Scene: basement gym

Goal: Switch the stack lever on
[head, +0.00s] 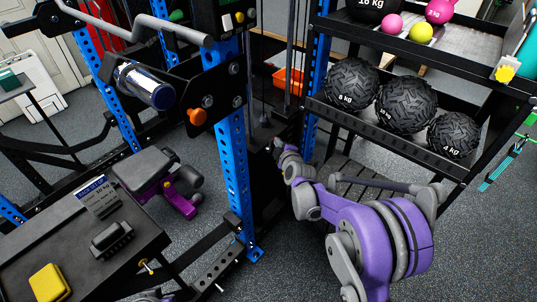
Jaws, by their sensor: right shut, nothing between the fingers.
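My right arm, purple and grey, reaches in from the lower right. My right gripper (278,148) is small and dark at its far end, beside the weight stack's dark column between the blue uprights. It looks shut, with nothing seen in it. I cannot make out the stack lever apart from the dark parts around the gripper; the gripper and wrist may cover it. I cannot tell whether the gripper touches it. My left gripper is not in view; only a sliver of purple arm shows at the bottom edge.
A blue rack upright (236,165) stands left of my right gripper. A shelf rack (400,135) with black balls stands at the right. A dark table (75,245) with a sign (97,197) and yellow block (49,283) is at lower left. A grey-and-purple seat (143,168) lies behind it.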

